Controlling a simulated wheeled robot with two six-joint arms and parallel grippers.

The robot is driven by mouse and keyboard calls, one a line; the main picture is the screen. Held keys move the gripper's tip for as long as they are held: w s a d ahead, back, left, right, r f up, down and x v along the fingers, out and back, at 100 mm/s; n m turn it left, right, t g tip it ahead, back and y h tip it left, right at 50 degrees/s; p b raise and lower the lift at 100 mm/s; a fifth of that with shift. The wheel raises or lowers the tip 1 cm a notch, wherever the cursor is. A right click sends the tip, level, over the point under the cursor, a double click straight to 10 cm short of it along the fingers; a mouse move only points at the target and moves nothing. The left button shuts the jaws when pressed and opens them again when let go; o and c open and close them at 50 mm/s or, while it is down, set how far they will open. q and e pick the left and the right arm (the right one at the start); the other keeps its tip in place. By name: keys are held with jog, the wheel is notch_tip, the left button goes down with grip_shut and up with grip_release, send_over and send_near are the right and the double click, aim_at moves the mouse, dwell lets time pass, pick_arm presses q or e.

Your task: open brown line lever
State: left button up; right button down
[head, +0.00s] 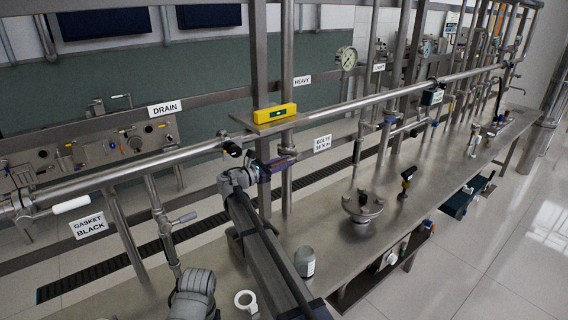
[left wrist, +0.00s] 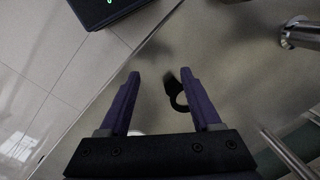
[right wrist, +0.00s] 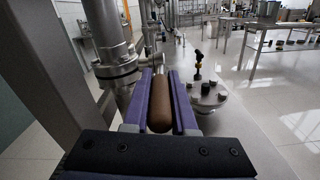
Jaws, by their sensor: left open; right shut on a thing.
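The brown lever (right wrist: 160,108) shows in the right wrist view as a rounded brown handle lying lengthwise between the purple fingers. My right gripper (right wrist: 161,85) is shut on it. In the head view my right gripper (head: 279,162) is at the steel pipe line, below the yellow level; the brown handle is hard to make out there. My left gripper (left wrist: 161,76) is open and empty in the left wrist view, over the grey bench top. A dark ring-ended item (left wrist: 178,98) lies beneath its fingers, apart from them.
A yellow level (head: 274,114) sits on a ledge by an upright post. A white-handled lever (head: 71,204) is on the pipe at left. A round clamped lid (head: 362,206), a grey jar (head: 304,262) and a white ring (head: 246,302) stand on the bench (head: 335,255).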

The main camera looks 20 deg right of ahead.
pick_arm(q)
notch_tip(320, 180, down, 3)
jog(key=b, duration=0.2)
jog(key=shift+r+b, duration=0.15)
jog(key=shift+b, duration=0.15)
pick_arm(e)
jog(key=shift+f+h, duration=0.3)
jog(key=shift+f, duration=0.25)
pick_arm(q)
jog(key=shift+f+b, duration=0.5)
pick_arm(e)
jog(key=shift+r+h, duration=0.1)
jog(key=shift+h, duration=0.2)
jog(key=c, duration=0.7)
grip_release()
pick_arm(q)
jog(key=shift+f+b, duration=0.4)
jog(key=shift+b, duration=0.05)
pick_arm(e)
jog(key=shift+v, duration=3.9)
jog(key=shift+c, duration=0.4)
